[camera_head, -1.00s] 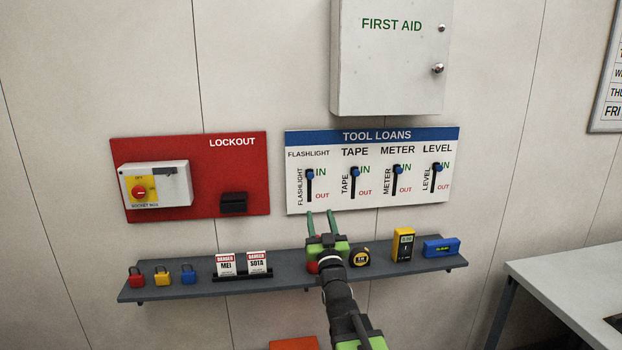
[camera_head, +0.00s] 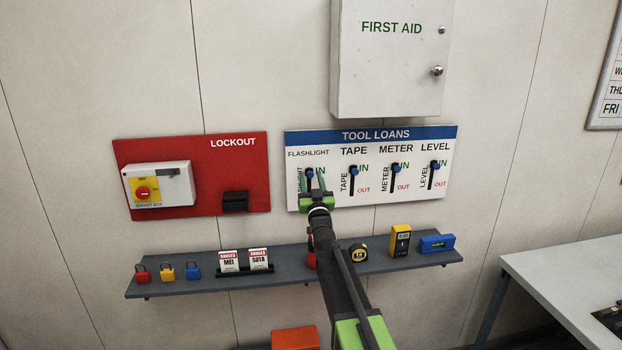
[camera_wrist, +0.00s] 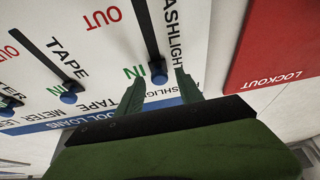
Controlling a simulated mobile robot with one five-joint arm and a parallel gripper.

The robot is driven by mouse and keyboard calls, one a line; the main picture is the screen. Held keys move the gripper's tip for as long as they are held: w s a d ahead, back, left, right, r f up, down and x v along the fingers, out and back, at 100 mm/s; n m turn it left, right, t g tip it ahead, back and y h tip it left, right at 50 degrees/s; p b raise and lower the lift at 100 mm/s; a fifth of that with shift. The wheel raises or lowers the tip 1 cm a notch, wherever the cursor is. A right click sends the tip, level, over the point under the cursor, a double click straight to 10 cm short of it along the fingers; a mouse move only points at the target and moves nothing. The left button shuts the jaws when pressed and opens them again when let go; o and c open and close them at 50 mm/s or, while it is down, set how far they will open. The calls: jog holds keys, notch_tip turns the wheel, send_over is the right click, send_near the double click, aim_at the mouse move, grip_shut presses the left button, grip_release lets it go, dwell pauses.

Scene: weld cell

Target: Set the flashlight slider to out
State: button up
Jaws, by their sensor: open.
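The flashlight slider's blue knob (camera_head: 309,173) is at the top of its black slot, beside the green IN, on the white TOOL LOANS board (camera_head: 425,200). In the wrist view, which is upside down, the knob (camera_wrist: 158,76) shows at the IN end of the slot (camera_wrist: 147,28). My gripper (camera_head: 311,180) is open in front of the flashlight column. In the wrist view its two green fingers (camera_wrist: 157,85) stand on either side of the knob, with gaps visible. I cannot tell whether they touch the board. The gripper hides the flashlight's OUT label in the head view.
The tape (camera_head: 353,171), meter (camera_head: 396,168) and level (camera_head: 434,165) knobs are at IN. The red LOCKOUT panel (camera_head: 220,170) is to the left. A shelf (camera_head: 300,268) below carries padlocks, tags, a tape measure and a meter. A first aid box (camera_head: 385,70) hangs above.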

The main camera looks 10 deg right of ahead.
grip_shut()
dwell(1.4)
